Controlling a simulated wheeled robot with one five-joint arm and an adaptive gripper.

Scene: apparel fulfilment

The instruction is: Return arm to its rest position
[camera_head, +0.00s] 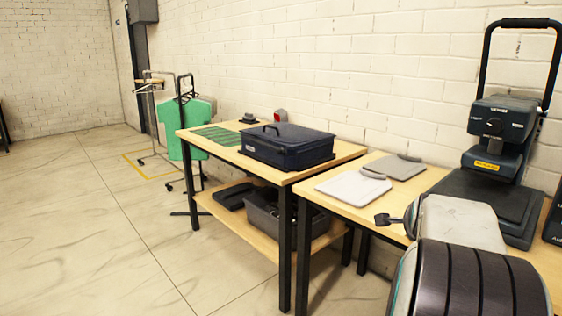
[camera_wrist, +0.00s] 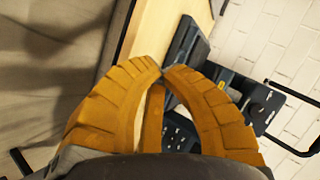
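My gripper (camera_wrist: 162,72) shows in the wrist view as two ribbed orange fingers that curve together, with their tips meeting or nearly so. Nothing shows between the tips. The gripper is over the edge of a wooden table (camera_wrist: 152,32), with the floor to the left in that view. In the head view my arm fills the lower right corner, in front of the right-hand table (camera_head: 368,211). The gripper itself cannot be made out there.
A heat press (camera_head: 490,140) stands on the right-hand table, close to my arm; dark equipment (camera_wrist: 188,45) shows in the wrist view. Two flat boards, one white (camera_head: 353,187) and one grey (camera_head: 398,167), lie there. A dark case (camera_head: 286,148) sits on the left table. The left floor is clear.

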